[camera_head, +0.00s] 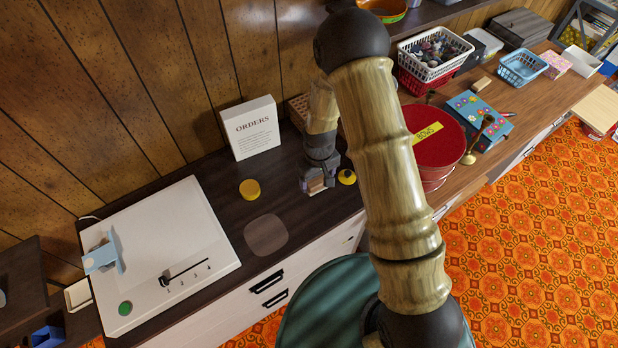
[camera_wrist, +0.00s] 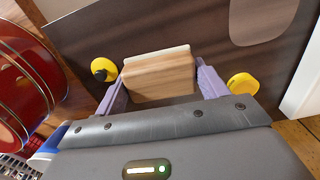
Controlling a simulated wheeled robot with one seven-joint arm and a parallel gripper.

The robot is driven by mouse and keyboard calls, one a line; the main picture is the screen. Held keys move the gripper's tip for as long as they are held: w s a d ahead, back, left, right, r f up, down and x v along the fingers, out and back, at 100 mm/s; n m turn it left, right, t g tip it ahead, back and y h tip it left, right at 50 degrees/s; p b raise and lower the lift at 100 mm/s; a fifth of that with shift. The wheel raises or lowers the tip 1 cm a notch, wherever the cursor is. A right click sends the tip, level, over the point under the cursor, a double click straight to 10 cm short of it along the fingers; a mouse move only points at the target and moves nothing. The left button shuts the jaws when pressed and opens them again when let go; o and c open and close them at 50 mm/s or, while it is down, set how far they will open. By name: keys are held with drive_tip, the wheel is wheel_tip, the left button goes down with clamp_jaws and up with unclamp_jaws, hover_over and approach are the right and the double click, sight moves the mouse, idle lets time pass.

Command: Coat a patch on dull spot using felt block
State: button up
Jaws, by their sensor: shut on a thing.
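My gripper (camera_head: 315,188) is shut on the felt block (camera_wrist: 160,76), a wooden block with a pale felt strip along one edge, above the dark cabinet top. In the wrist view the block sits between the two purple fingers. The dull spot (camera_head: 266,235) is a greyish rounded patch on the dark top, to the left of and nearer than my gripper; it also shows in the wrist view (camera_wrist: 262,18). The block is apart from the spot. I cannot tell whether the block touches the surface below it.
A yellow disc (camera_head: 250,189) lies left of my gripper and a yellow item with a dark knob (camera_head: 347,177) lies right. A white ORDERS sign (camera_head: 251,128) stands behind. A white panel with a slider (camera_head: 160,255) lies left; a red round tin (camera_head: 436,140) stands right.

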drive_tip(key=w+d+f+m, duration=0.2)
drive_tip(key=d+m, duration=0.4)
drive_tip(key=d, duration=0.7)
drive_tip(key=shift+d+f, duration=0.3)
drive_tip(key=shift+d, duration=0.1)
